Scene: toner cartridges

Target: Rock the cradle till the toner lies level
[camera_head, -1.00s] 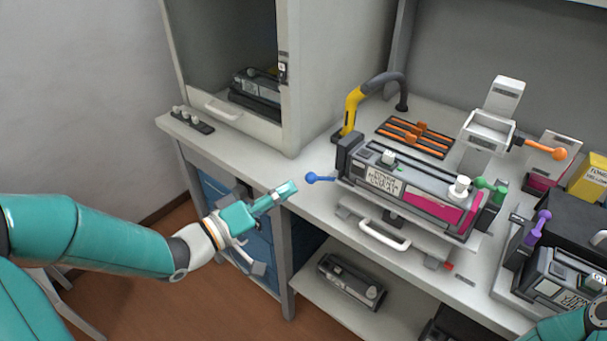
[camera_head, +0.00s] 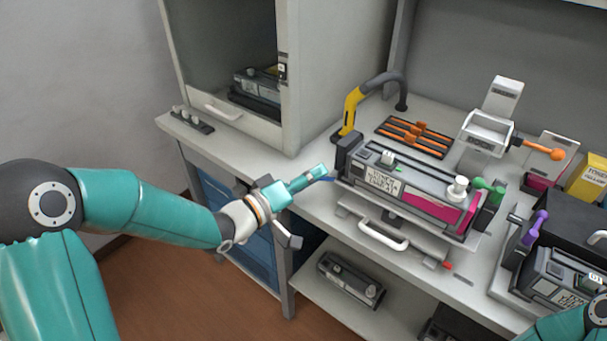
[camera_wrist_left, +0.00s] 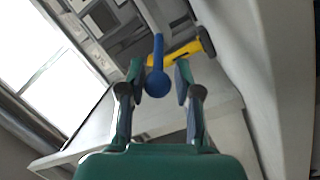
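Whether the toner lies level is hard to tell. A blue ball handle (camera_wrist_left: 157,83) sticks out at the cradle's left end; in the head view my left gripper (camera_head: 323,172) hides most of it. In the left wrist view my left gripper (camera_wrist_left: 160,70) is open, one finger on each side of the blue handle, with gaps showing. A green handle (camera_head: 487,185) is at the right end. My right gripper is out of view.
A yellow and black curved arm (camera_head: 352,108) stands behind the cradle's left end. An orange-slotted rack (camera_head: 415,136) and a grey stand with an orange knob (camera_head: 545,151) are behind. A second cartridge station with a purple knob (camera_head: 539,219) is at right. A cabinet (camera_head: 296,75) rises at left.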

